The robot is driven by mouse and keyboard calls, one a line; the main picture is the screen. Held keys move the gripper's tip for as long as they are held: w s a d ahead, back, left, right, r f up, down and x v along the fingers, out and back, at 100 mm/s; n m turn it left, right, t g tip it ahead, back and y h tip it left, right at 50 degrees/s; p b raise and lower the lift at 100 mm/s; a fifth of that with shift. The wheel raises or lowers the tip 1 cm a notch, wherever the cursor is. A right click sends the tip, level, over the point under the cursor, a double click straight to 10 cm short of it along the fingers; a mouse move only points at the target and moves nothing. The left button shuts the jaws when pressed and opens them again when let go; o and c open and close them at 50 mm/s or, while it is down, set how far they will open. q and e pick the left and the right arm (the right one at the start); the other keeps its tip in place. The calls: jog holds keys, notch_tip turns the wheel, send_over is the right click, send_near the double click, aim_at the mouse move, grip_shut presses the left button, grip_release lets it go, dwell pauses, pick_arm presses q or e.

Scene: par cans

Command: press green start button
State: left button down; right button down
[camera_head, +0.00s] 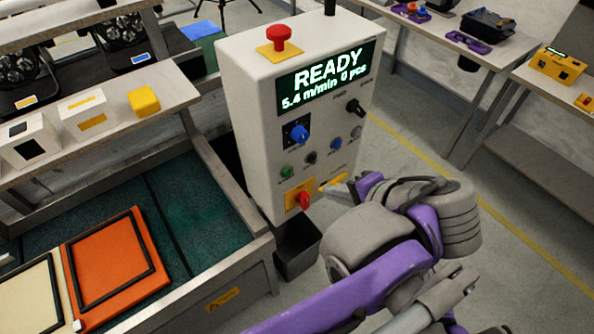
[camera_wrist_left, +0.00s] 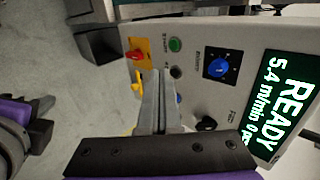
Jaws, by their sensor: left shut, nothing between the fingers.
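The green start button (camera_head: 287,172) is the leftmost of a row of small buttons low on the front of the white control box (camera_head: 262,130). In the left wrist view the green button (camera_wrist_left: 175,44) is fully visible, ahead of and slightly right of the fingertips. My left gripper (camera_head: 338,187) is shut and empty, in front of the lower right of the box. Its closed fingers (camera_wrist_left: 158,78) point toward the panel and partly cover the blue button. I see no contact with the green button.
A red rotary switch (camera_head: 303,200) on a yellow plate sits just below the green button, with a black button (camera_head: 310,158) beside it. A red mushroom button (camera_head: 279,35) tops the box. The display (camera_head: 326,78) reads READY, 0 pcs. A conveyor with an orange tray (camera_head: 108,270) lies left.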

pick_arm(q)
jog(key=shift+a, duration=0.1)
send_near(289, 174)
jog(key=x, duration=0.5)
jog(key=shift+s+f+p, duration=0.25)
jog(key=shift+s+p, duration=0.05)
jog(key=shift+w+a, duration=0.25)
jog(key=shift+w, duration=0.35)
jog(key=shift+s, duration=0.1)
